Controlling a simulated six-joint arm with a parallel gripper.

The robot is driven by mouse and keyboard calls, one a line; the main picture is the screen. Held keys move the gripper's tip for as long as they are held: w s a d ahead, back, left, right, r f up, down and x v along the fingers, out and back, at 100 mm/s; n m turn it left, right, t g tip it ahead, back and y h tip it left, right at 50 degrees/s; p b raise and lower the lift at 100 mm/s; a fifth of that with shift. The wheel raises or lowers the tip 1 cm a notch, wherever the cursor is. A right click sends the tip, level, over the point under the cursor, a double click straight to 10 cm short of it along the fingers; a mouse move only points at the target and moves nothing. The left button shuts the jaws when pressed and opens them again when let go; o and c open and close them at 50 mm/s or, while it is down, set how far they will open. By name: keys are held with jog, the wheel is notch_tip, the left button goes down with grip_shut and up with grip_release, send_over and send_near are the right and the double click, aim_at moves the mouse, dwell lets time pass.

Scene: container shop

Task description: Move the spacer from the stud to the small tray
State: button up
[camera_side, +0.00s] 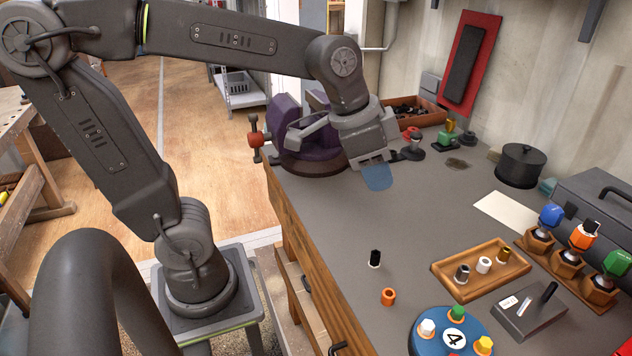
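My gripper (376,163) is at the back of the bench, pointing down, far from the small parts. Its fingers are too small and overlapped to show whether they are open or shut. The small wooden tray (438,268) lies to the right and holds a dark grey, a white and a brass-coloured cylinder.
A blue disc marked 4 (427,345) with coloured pieces is at the front. A grey box with a black lever (528,312) and a rack of coloured knobs (567,262) stand right. A black pot (520,165) and purple vise (312,145) are behind. The bench middle is clear.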

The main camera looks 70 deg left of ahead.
jog(key=s+a+f+n+t+y, duration=0.1)
jog(key=s+a+f+n, duration=0.1)
jog(key=s, duration=0.6)
jog(key=a+n, duration=0.1)
jog(key=n, duration=0.1)
jog(key=shift+s+a+f+n+y, duration=0.15)
jog(key=shift+s+f+n+y, duration=0.1)
jog(key=shift+s+n+y, duration=0.1)
dwell(0.5)
